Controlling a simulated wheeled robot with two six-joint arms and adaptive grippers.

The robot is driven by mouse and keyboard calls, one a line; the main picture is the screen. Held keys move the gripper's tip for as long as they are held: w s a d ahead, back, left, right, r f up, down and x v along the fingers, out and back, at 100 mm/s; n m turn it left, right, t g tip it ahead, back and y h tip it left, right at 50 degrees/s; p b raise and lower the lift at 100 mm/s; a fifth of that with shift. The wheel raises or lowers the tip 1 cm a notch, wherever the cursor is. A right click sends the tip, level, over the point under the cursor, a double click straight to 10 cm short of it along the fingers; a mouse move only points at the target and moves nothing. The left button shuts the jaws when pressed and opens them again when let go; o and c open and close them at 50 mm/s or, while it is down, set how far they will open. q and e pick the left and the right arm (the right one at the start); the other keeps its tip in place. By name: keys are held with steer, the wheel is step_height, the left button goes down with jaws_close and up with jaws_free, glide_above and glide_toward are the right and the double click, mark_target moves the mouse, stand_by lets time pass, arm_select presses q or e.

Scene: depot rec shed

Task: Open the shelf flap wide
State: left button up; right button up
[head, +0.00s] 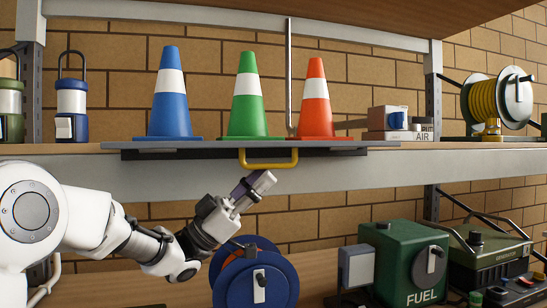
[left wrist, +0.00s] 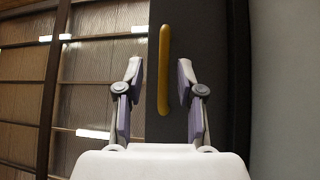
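The shelf flap (head: 200,149) is a thin grey panel with a dark underside, seen nearly edge-on along the upper shelf's front. Its yellow handle (head: 268,165) projects from the front edge, right of the flap's middle. My left gripper (head: 255,184) is just below the handle, pointing up and right. In the left wrist view, the left gripper (left wrist: 159,75) is open, and the yellow handle (left wrist: 164,70) lines up with the gap between its fingers, nearer the right finger. The fingers are not closed on it; whether they touch it is unclear. My right gripper is out of view.
Blue (head: 170,95), green (head: 247,100) and orange (head: 316,105) cones stand just behind the flap. A blue reel (head: 253,283) is beneath my left gripper. A green fuel box (head: 405,265) stands on the lower shelf at right. Boxes (head: 397,130) sit right of the cones.

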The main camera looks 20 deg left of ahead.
mark_target(272, 164)
arm_select(q)
steer(key=w+r, duration=0.1)
steer(key=d+r+p, duration=0.1)
steer(key=shift+w+d+r+t+p, duration=0.2)
steer(key=shift+w+r+t+p, duration=0.1)
steer(key=shift+w, duration=0.05)
steer(key=shift+s+d+r, duration=0.15)
steer(key=shift+s+d, duration=0.25)
steer(key=shift+w+a+f, duration=0.15)
steer(key=shift+w+f, duration=0.05)
steer(key=shift+w, duration=0.1)
jaws_close()
steer(key=shift+s+r+n+t+y+b, duration=0.1)
steer(key=shift+r+n+t+y+b, duration=0.1)
steer(key=shift+n+t, duration=0.3)
steer(key=shift+s+r+n+t+y+b, duration=0.1)
steer(key=shift+n+t+y+b, duration=0.15)
steer(key=shift+n, duration=0.35)
steer(key=shift+s+r+n+t+b, duration=0.15)
steer(key=shift+r+n+t+b, duration=0.1)
steer(key=shift+r+n+b, duration=0.2)
steer(key=shift+d+r, duration=0.2)
steer(key=shift+r, duration=0.05)
jaws_free()
steer(key=shift+d, duration=0.1)
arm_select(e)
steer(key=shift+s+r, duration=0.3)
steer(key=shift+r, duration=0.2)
